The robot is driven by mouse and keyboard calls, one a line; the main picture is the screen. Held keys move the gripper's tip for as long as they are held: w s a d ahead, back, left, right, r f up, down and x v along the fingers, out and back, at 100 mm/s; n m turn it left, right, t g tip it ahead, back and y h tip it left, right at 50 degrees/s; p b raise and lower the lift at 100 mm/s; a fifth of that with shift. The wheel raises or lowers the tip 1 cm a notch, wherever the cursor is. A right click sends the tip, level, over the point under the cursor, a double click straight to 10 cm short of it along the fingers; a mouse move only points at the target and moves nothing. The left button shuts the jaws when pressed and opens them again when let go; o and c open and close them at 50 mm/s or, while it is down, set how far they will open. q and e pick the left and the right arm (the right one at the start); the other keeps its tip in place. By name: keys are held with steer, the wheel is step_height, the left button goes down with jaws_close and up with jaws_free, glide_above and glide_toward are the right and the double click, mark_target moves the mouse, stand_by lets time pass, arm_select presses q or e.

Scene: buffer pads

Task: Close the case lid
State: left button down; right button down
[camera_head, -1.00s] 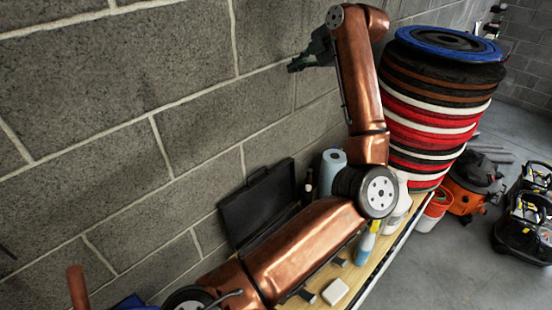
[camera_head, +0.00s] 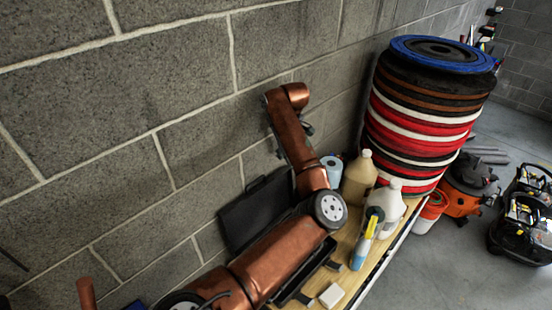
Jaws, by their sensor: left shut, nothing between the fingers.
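The black case stands open on the wooden table. Its dark lid (camera_head: 255,213) stands up near the grey block wall. The case's base (camera_head: 314,270) shows only in part, as my copper left arm crosses in front of it. My left gripper (camera_head: 278,152) is small and dark, mostly hidden behind my forearm. It is above the lid, near the wall, shut with nothing in it, and appears apart from the lid. My right gripper is not in view.
On the table (camera_head: 352,277) stand a beige jug (camera_head: 358,181), a white jug (camera_head: 391,211), a spray bottle (camera_head: 367,239), a blue roll (camera_head: 333,168) and a white block (camera_head: 331,295). A tall stack of pads (camera_head: 421,115) rises behind. An orange vacuum (camera_head: 462,190) stands on the floor.

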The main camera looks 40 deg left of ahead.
mark_target(276, 173)
arm_select(q)
steer(key=f+p, duration=0.1)
steer(key=f, duration=0.1)
steer(key=a+f+p, duration=0.1)
steer(key=f, duration=0.2)
steer(key=f+p, duration=0.1)
steer(key=f, duration=0.1)
steer(key=shift+a+f, duration=0.4)
steer(key=shift+w+a+f+p, duration=0.1)
steer(key=shift+f+p, duration=0.2)
steer(key=shift+f, duration=0.3)
